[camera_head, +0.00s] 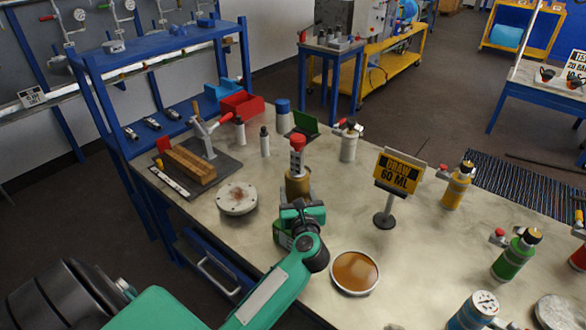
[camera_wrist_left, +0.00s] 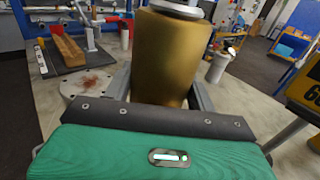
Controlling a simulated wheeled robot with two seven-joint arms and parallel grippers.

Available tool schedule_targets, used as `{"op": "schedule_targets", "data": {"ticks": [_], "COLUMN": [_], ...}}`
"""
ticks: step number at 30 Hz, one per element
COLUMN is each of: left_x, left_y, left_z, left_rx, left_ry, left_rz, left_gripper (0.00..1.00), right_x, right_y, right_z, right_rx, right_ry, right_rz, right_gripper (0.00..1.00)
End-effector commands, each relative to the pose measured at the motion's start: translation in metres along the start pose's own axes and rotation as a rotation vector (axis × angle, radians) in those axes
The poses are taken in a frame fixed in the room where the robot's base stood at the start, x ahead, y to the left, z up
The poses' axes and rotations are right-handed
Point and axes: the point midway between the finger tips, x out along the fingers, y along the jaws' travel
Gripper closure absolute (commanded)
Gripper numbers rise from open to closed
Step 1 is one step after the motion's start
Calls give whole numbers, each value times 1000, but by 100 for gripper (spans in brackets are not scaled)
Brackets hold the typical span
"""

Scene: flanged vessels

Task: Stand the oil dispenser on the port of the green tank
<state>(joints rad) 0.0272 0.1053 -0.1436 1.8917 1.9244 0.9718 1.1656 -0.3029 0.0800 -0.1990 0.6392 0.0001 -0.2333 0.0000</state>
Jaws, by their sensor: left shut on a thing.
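The oil dispenser (camera_head: 297,182) has a brass-coloured body and a red top with a white label. It is upright in my left gripper (camera_head: 299,205), left of the middle of the bench. In the left wrist view the brass body (camera_wrist_left: 170,60) fills the space between the two fingers, which are shut on it. Its foot is hidden by the gripper, so I cannot tell whether it touches the bench. The green tank (camera_head: 513,258) stands at the right of the bench, with a dark top and a red-knobbed side fitting. It is well apart from the dispenser. My right gripper is out of view.
Between them are a yellow "DRAW 60 ML" sign (camera_head: 397,172) on a stand and a dish of amber liquid (camera_head: 355,271). A yellow tank (camera_head: 456,187), a blue tank (camera_head: 472,312) and a grey tank (camera_head: 348,144) stand around. A rusty round flange (camera_head: 237,198) lies left.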

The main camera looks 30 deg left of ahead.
Motion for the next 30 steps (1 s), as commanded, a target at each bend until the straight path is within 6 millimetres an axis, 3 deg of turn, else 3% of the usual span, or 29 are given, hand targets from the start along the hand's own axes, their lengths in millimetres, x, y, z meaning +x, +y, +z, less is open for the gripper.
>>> {"op": "schedule_targets", "data": {"ticks": [18, 30], "left_x": [1, 1], "left_y": [3, 3], "left_z": [2, -26], "left_rx": [-3, -2], "left_ry": [1, 0], "left_rz": [26, 25], "left_gripper": [78, 78], "right_x": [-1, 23], "right_y": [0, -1], "right_z": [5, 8], "right_rx": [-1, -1], "right_ry": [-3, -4], "right_rz": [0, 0], "right_gripper": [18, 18]}}
